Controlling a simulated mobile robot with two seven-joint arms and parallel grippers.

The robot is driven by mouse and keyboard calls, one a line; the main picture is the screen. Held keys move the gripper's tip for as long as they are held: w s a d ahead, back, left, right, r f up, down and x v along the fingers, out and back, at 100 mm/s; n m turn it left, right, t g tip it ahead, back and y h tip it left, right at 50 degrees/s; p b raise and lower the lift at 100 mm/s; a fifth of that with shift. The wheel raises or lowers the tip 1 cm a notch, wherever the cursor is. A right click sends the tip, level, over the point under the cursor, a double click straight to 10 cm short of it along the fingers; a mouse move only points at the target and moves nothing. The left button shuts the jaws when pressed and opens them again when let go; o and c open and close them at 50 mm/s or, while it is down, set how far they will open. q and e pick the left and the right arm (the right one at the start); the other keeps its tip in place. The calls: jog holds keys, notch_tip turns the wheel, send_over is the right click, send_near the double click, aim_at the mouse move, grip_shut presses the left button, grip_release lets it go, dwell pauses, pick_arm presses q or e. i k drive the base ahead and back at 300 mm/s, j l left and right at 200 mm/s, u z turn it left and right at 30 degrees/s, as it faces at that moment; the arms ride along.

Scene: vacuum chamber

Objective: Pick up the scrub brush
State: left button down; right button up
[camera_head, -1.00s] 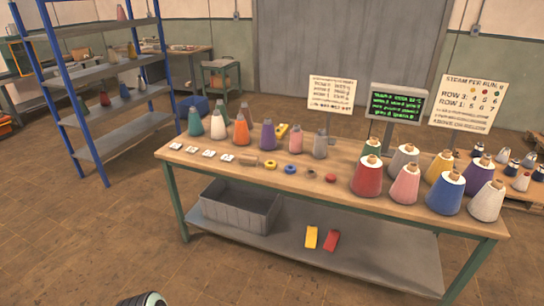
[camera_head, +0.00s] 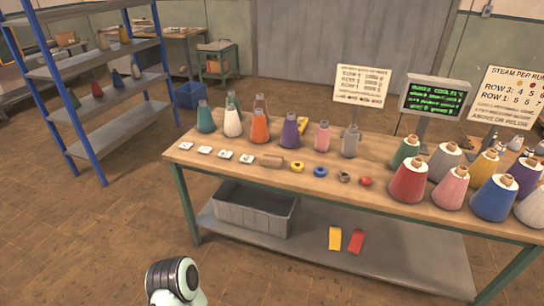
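I cannot make out a scrub brush for certain. Part of my arm, pale with a dark ringed joint, shows at the bottom left of centre. Neither gripper is in view.
Cone-shaped spools, such as a red one (camera_head: 408,180), stand along the workbench. Its lower shelf holds a grey bin (camera_head: 256,214), a yellow item (camera_head: 335,238) and a red item (camera_head: 356,242). Blue-posted shelving (camera_head: 122,128) stands left. Floor in front is open.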

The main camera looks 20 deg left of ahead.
aim_at(267, 161)
jog(key=i+j, duration=0.15)
jog(key=j, duration=0.25)
jog(key=i+j, duration=0.15)
jog(key=j, duration=0.25)
jog(key=i+j+z, duration=0.1)
jog(key=j, duration=0.35)
jog(key=i+j, duration=0.15)
jog(key=j, duration=0.25)
jog(key=i+j+z, duration=0.1)
jog(key=j, duration=0.3)
